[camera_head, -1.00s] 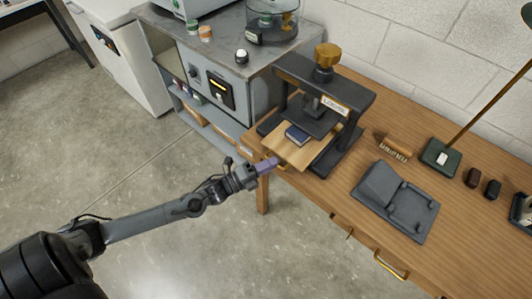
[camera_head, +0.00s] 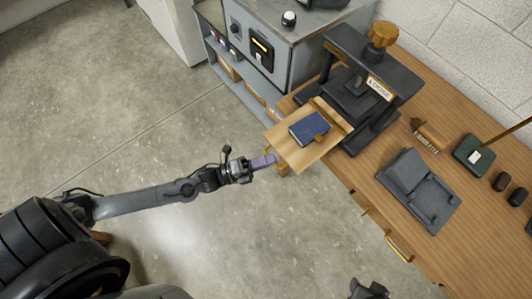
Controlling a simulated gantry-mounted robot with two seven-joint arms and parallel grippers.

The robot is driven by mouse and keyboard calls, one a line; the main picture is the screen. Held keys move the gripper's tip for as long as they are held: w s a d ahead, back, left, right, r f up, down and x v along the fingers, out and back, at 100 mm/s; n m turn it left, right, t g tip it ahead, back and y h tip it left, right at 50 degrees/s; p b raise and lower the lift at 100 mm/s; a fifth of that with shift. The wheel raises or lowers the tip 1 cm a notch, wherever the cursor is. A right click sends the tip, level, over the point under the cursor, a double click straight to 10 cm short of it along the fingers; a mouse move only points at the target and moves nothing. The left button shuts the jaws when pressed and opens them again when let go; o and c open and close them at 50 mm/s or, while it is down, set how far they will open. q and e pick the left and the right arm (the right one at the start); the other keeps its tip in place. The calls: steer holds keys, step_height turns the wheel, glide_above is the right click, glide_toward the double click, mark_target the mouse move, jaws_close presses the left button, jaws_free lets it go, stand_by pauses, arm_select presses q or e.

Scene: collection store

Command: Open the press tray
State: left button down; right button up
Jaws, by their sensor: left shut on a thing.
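The press tray (camera_head: 285,141) is a light wooden board that sticks out from the front of the black press (camera_head: 385,72), past the bench edge. A blue book (camera_head: 308,129) lies on it. A small brass handle (camera_head: 267,151) is at the tray's front edge. My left gripper (camera_head: 270,160) is shut on this handle; its purple fingers partly hide it. My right gripper (camera_head: 369,289) shows as a dark shape at the bottom edge, away from the tray; its jaws are not clear.
The wooden bench (camera_head: 445,245) carries a grey book cradle (camera_head: 418,190), a brush (camera_head: 428,136) and a green lamp base (camera_head: 474,154). A brass drawer handle (camera_head: 399,248) is on the bench front. A grey cabinet (camera_head: 288,58) stands left of the press. The floor before the bench is clear.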

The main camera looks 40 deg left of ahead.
arm_select(q)
steer(key=c, duration=1.5)
jaws_free()
steer(key=p+v, duration=0.1)
steer(key=v, duration=0.9)
steer(key=shift+s+a, duration=0.25)
